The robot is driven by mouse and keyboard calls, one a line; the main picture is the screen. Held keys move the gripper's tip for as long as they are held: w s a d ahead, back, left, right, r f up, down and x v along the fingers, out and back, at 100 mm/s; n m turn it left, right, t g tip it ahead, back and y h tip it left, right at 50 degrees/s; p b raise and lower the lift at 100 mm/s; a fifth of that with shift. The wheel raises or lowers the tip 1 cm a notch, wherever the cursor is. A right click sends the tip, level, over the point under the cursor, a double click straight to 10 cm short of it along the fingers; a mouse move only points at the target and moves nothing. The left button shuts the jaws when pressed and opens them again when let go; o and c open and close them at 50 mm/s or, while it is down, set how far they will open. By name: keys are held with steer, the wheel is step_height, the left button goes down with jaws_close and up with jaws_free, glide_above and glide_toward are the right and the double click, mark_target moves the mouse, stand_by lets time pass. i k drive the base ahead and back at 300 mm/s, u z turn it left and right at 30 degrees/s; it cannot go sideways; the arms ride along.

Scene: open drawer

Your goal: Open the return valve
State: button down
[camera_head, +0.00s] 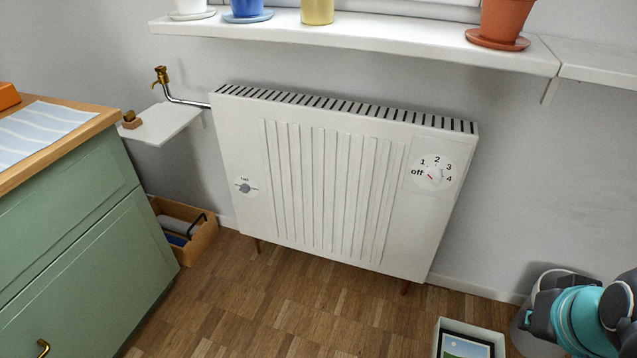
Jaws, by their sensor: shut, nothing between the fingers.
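A white radiator (335,185) stands on short legs against the wall. A small round grey knob (246,188) with a slotted look is on its lower left front, under a label too small to read for sure. A brass tap valve (161,76) sits on a pipe (185,101) that runs into the radiator's upper left side. I cannot tell from labels which is the return valve. My gripper is not in view.
A white wall shelf (165,126) with a small brass piece (131,120) is below the tap. A green cabinet (80,225) stands left, with a wooden box (188,232) beyond it. A windowsill (390,43) holds pots. A white box (470,330) is on the floor; the floor before the radiator is clear.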

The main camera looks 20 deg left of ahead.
mark_target(245, 188)
steer(key=u, duration=4.05)
steer(key=k, duration=1.1)
steer(key=z, duration=1.05)
steer(key=i, duration=1)
